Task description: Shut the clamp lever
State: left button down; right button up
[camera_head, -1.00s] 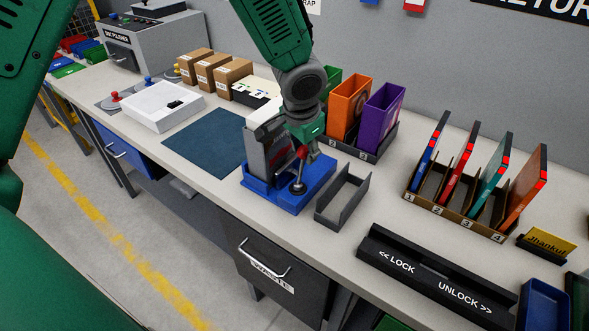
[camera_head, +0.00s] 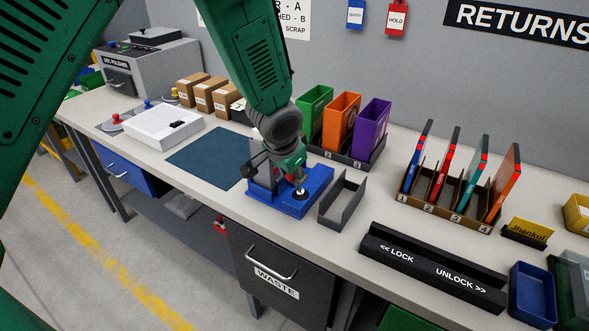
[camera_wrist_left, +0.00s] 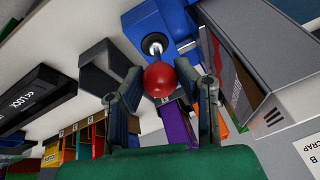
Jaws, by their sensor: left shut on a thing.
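The clamp has a blue base (camera_head: 318,196) on the bench, with a metal lever (camera_head: 300,188) rising from a pale pivot. In the left wrist view, the lever's shaft (camera_wrist_left: 153,45) ends in a red ball knob (camera_wrist_left: 160,80). My left gripper (camera_head: 295,170) is over the clamp, shut on the knob, with one finger on each side of it in the wrist view (camera_wrist_left: 163,88). A grey block-shaped piece (camera_wrist_left: 265,60) stands beside the lever, and in the head view my gripper mostly hides it. The lever's exact tilt is hard to tell. My right gripper is not in view.
An empty grey tray (camera_head: 360,206) stands just right of the clamp. Colored bins (camera_head: 342,122) stand behind it. A blue-grey mat (camera_head: 196,163) lies to the left. A LOCK/UNLOCK bar (camera_head: 430,272) and a slotted rack (camera_head: 445,222) are to the right.

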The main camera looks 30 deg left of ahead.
pick_arm(q)
jog(key=shift+s+f, duration=0.2)
jog(key=shift+s, duration=0.1)
jog(key=c, duration=1.2)
grip_release()
jog(key=shift+r, duration=0.1)
jog(key=shift+w, duration=0.1)
jog(key=shift+r, duration=0.25)
jog(key=v, duration=1.1)
jog(key=shift+s+d+r, duration=0.1)
jog(key=shift+s+r, duration=0.05)
jog(key=shift+s, duration=0.05)
